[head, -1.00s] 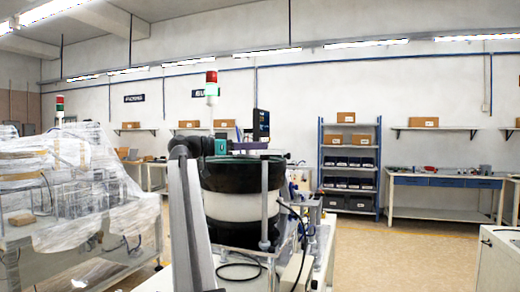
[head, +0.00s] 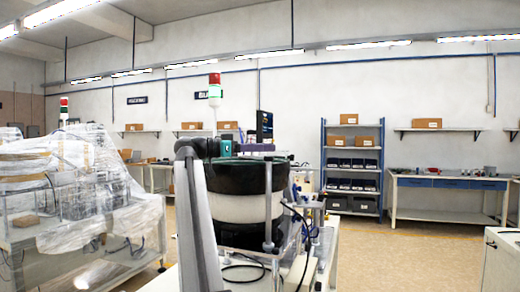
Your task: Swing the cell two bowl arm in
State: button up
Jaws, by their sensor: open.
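The bowl feeder (head: 236,208), a large drum with black top and bottom bands and a white middle, stands on a bench in the centre of the head view. My arm's grey link rises along its left side. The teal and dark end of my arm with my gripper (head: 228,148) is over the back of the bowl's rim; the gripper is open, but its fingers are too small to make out. A purple bar (head: 256,147) lies level just right of it. I cannot tell whether this is the bowl arm, or whether the gripper touches it.
A dark screen (head: 264,125) and a signal tower (head: 214,92) stand behind the bowl. A clear post and cables are at its right front. A plastic-wrapped machine (head: 70,185) is at left. A shelf rack (head: 352,165) and workbench (head: 445,184) stand behind open floor at right.

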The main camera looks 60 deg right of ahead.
jog(key=v, duration=1.4)
jog(key=shift+d, duration=0.1)
